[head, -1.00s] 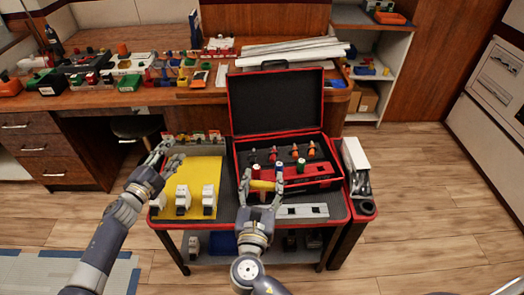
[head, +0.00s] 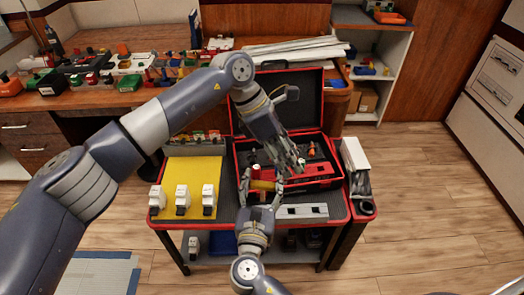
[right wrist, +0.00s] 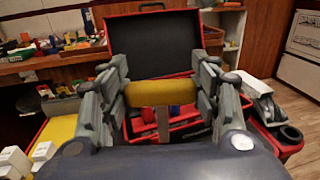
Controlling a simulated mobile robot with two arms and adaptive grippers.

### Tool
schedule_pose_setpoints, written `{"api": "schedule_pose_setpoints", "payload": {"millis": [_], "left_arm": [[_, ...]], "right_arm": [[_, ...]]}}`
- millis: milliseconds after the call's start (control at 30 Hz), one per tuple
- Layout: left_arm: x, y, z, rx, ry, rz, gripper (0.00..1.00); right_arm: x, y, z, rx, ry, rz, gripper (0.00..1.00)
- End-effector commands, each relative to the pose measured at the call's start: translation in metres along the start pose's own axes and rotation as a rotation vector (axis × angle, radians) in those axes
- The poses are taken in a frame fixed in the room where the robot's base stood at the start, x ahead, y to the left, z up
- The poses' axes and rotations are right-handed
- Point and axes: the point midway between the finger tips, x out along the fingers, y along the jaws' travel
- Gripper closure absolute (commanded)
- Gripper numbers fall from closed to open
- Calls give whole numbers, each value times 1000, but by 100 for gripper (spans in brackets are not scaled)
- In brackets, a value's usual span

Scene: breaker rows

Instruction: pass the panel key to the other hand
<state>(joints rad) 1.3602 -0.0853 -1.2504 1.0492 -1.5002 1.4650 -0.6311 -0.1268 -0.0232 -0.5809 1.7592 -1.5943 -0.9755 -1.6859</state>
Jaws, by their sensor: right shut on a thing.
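The panel key (right wrist: 160,93) has a yellow handle lying crosswise between the two fingers of my right gripper (right wrist: 162,98), with a grey shaft pointing down. In the head view the yellow handle (head: 262,186) shows above the front of the cart. My right gripper (head: 261,190) is shut on it. My left gripper (head: 291,160) reaches over the open case, just above and to the right of the key, apart from it as far as I can see. Whether its fingers are open is unclear.
An open black and red case (head: 324,110) with tools in it stands on the cart. A yellow mat (head: 194,170) with white breakers (head: 182,199) lies to the left. A grey rail (head: 302,211) lies at the front right. A cluttered workbench (head: 130,98) is behind.

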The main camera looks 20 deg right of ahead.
Motion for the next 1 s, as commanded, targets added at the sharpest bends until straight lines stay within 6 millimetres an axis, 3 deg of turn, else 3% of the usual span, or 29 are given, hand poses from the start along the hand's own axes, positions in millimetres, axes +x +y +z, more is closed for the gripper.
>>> {"api": "schedule_pose_setpoints", "payload": {"millis": [200,400,567,1000], "left_arm": [[-27,3,-32,201,386,92,60],[-37,6,-44,244,502,115,60],[-20,9,-54,244,505,113,60],[49,21,-89,242,500,112,60]], "right_arm": [[0,0,0,0,0,0,67],[0,0,0,0,0,0,67],[0,0,0,0,0,0,67],[0,0,0,0,0,0,67]]}}
